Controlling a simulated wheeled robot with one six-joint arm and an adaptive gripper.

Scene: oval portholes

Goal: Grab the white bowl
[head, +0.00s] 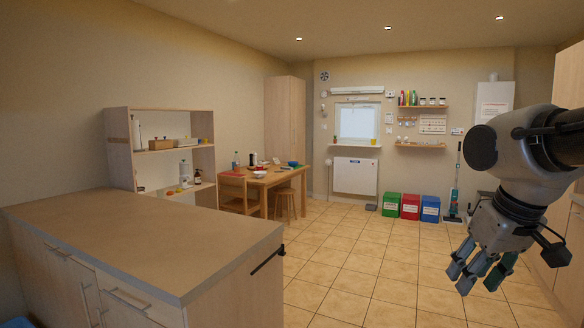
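No white bowl can be made out for sure. A wooden table (266,182) stands in the far middle with small items on it. One is a small whitish item (259,173) near its front edge, too small to tell if it is a bowl. A red and blue bowl-like item (293,164) is at the table's right end. My gripper (482,276) hangs at the right, pointing down, with its fingers apart and nothing between them. It is far from the table, over the tiled floor.
A long counter (140,235) with a bare top fills the left front. A wooden shelf unit (118,150) stands behind it. A chair (234,190) and a stool (286,203) are at the table. Green, red and blue bins (410,206) line the back wall. The tiled floor (350,250) between is clear.

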